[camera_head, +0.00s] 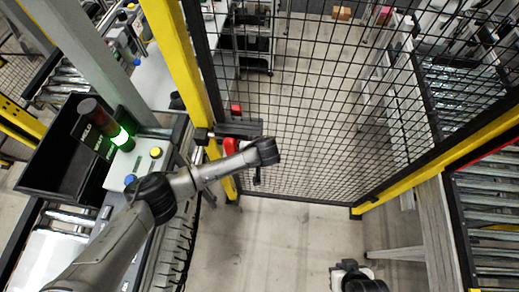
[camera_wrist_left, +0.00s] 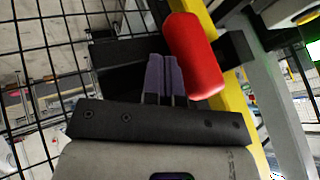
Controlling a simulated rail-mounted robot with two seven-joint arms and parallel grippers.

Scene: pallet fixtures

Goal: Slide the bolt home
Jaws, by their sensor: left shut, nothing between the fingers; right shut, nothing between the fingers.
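The bolt is a dark bar (camera_head: 240,128) on the mesh gate beside the yellow post, with a red handle (camera_head: 231,146). In the left wrist view the red handle (camera_wrist_left: 193,55) stands just right of my left gripper's purple fingers (camera_wrist_left: 167,76). Those fingers are shut together with nothing between them. A dark plate (camera_wrist_left: 120,65) lies behind them. I cannot tell whether the fingers touch the handle. In the head view my left arm reaches the bolt and its fingers are hidden. My right gripper (camera_head: 352,272) is low in the head view, shut and away from the bolt.
A yellow post (camera_head: 180,65) and the black mesh fence (camera_head: 310,100) frame the gate. A black bin (camera_head: 50,165) and a lit green stack light (camera_head: 120,137) stand at left. Roller conveyors (camera_head: 490,225) lie at right. The floor (camera_head: 280,235) between is clear.

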